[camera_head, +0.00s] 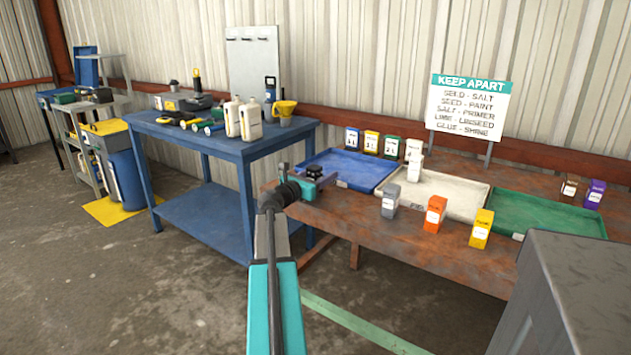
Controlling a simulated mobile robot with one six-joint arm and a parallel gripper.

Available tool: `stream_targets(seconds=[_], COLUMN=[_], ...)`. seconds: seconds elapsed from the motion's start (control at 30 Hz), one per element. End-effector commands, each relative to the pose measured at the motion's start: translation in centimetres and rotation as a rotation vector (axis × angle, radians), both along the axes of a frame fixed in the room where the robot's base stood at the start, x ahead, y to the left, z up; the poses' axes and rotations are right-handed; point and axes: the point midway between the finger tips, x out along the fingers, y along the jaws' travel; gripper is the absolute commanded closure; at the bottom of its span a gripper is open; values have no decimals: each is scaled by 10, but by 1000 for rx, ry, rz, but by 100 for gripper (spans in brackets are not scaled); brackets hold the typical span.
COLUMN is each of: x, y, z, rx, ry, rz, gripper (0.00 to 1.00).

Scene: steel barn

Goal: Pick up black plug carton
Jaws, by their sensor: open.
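I cannot pick out a carton that is clearly black; it may be hidden behind my arm or be outside the view. Small cartons stand upright on the rusty table (400,236): a grey one (390,201), an orange one (435,216) and a yellow one (481,229) along the front. A white carton (415,168) stands near the cream tray. A brown carton (569,189) and a purple one (594,196) stand at the far right. My gripper (316,174) is at the table's left end, by the blue tray, open, small and dark in this view; I see nothing held.
A blue tray (343,153), a cream tray (463,211) and a green tray (550,230) line the table. A keep-apart sign (469,105) stands behind them. A blue workbench (236,152) with bottles and tools stands left. A grey cabinet-like block (590,300) covers the lower right.

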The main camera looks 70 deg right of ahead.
Motion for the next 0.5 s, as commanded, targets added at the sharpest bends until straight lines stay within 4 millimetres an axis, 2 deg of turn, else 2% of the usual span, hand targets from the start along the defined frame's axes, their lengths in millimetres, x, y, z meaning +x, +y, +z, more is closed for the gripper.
stream_targets(seconds=[0.27, 0.5], x=[0, 0], y=[0, 0], z=[0, 0], rx=[0, 0], ry=[0, 0], rz=[0, 0], gripper=[49, 89])
